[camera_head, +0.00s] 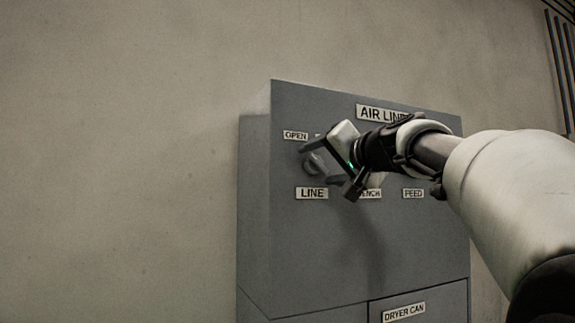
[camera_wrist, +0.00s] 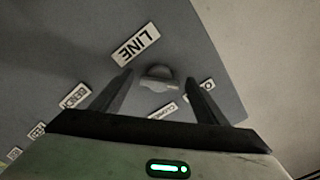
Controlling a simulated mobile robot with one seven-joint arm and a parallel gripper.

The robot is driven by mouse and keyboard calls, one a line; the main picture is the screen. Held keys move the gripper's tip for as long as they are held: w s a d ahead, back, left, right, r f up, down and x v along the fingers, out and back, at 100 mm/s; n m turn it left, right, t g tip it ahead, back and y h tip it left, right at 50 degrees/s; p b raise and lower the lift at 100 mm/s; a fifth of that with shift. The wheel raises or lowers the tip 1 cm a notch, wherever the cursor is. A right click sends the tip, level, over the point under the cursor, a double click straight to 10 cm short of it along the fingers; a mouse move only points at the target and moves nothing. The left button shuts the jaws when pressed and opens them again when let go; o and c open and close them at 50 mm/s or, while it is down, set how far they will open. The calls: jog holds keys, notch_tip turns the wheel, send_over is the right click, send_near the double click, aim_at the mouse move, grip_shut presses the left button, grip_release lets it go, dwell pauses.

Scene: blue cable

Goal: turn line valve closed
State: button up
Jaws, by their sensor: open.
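The line valve (camera_head: 314,164) is a grey knob with a bar-like handle, on the panel front above the LINE label (camera_head: 312,193). In the wrist view the valve (camera_wrist: 158,79) shows between my fingers, its handle slanted relative to the upside-down LINE label (camera_wrist: 135,46). My gripper (camera_head: 326,174) is open in front of the panel, with one finger to either side of the valve. In the wrist view my gripper (camera_wrist: 161,77) shows no finger clearly touching the knob. An OPEN label (camera_head: 295,135) is up and left of the valve; the label beside it is mostly hidden by my gripper.
The grey AIR LINE cabinet (camera_head: 285,240) stands against a plain wall (camera_head: 120,160). BENCH, partly covered, and FEED (camera_head: 413,193) labels lie right of LINE; my arm hides the area above them. A DRYER CAN label (camera_head: 404,312) is below. Space left of the cabinet is clear.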

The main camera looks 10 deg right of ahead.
jog(key=shift+c, duration=0.2)
jog(key=c, duration=1)
jog(key=shift+m, duration=0.3)
jog(key=m+p, duration=0.1)
jog(key=m, duration=0.3)
jog(key=shift+r+m, duration=0.15)
jog(key=shift+m, duration=0.15)
jog(key=m+p, duration=0.1)
jog(key=m, duration=0.3)
jog(key=shift+r+p, duration=0.15)
jog(key=shift+p, duration=0.25)
jog(key=m+p, duration=0.1)
jog(key=m, duration=0.3)
jog(key=shift+s+p, duration=0.1)
jog(key=shift+p, duration=0.2)
jog(key=shift+m+p, duration=1.05)
jog(key=shift+m, duration=1.25)
